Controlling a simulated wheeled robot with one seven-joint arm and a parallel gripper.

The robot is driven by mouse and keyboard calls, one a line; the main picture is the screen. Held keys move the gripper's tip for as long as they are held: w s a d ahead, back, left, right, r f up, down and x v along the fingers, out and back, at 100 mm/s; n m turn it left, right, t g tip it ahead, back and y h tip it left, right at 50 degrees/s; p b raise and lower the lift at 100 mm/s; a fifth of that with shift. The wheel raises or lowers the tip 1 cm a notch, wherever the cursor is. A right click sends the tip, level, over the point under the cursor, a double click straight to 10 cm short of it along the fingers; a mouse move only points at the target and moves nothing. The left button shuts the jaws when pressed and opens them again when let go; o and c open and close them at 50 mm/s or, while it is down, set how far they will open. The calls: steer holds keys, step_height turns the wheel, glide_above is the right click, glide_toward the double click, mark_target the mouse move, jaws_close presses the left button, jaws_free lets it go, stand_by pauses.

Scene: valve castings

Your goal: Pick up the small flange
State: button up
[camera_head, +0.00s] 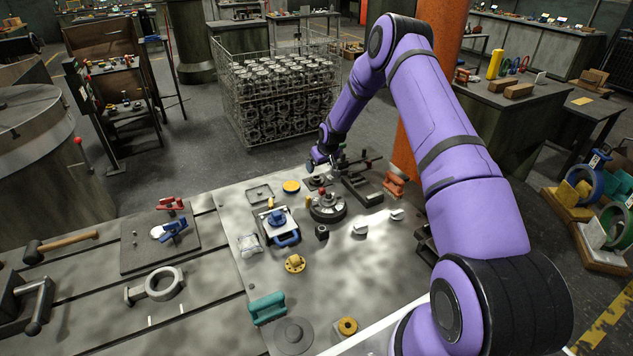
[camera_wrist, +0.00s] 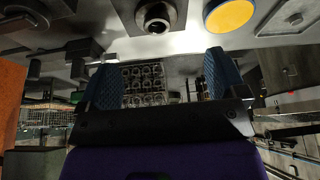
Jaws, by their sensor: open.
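A small brass flange (camera_head: 295,263) with bolt holes lies on the metal bench, left of the middle of the plate. A second yellow ring-like part (camera_head: 347,326) lies near the front edge; I cannot tell for certain which one the task means. My gripper (camera_head: 322,164) is at the far edge of the bench, away from both. In the wrist view its two blue fingers (camera_wrist: 160,80) are apart with nothing between them. Neither flange can be made out clearly in the wrist view.
A yellow disc (camera_head: 291,186) and a dark round fixture (camera_head: 327,207) stand near my gripper. A blue-handled vise (camera_head: 280,225), a teal handle (camera_head: 267,307) and a grey disc (camera_head: 293,336) surround the brass flange. A wire crate (camera_head: 234,108) stands behind the bench.

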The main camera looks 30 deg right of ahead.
mark_target(317, 176)
steer(key=shift+d+x, duration=0.15)
steer(key=shift+x, duration=2.15)
steer(key=shift+d+x, duration=0.15)
steer(key=shift+x, duration=2.1)
steer(key=shift+w, duration=0.1)
steer(key=shift+c, duration=0.5)
steer(key=shift+r, duration=0.1)
steer(key=c, duration=1.1)
